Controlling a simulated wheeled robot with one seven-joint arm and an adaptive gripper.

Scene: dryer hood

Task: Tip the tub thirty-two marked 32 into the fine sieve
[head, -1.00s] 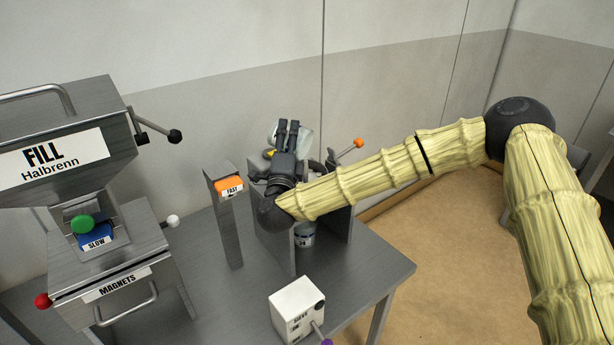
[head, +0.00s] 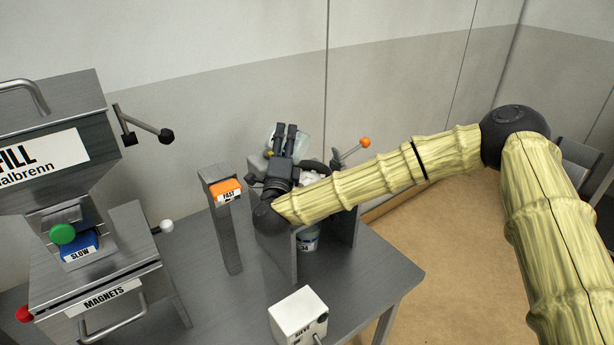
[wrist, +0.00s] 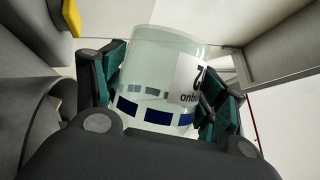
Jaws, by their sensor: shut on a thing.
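My gripper (head: 286,130) is shut on a pale translucent tub (head: 301,146), held above the grey stand on the bench. In the wrist view the tub (wrist: 165,60) sits between both finger pads, with a band of dark blue blocks and a white label. Only part of the label shows, a "2" and some letters, so the full number cannot be read. My gripper hides much of the tub in the head view, and its contents cannot be made out. I cannot pick out the fine sieve for certain behind my arm.
The grey stand (head: 345,222) has a lever with an orange knob (head: 365,142). A tub marked 34 (head: 308,241) stands low inside it. A post with an orange FAST button (head: 226,190) is left of it. A white box (head: 298,312) stands in front; the FILL hopper (head: 45,140) is left.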

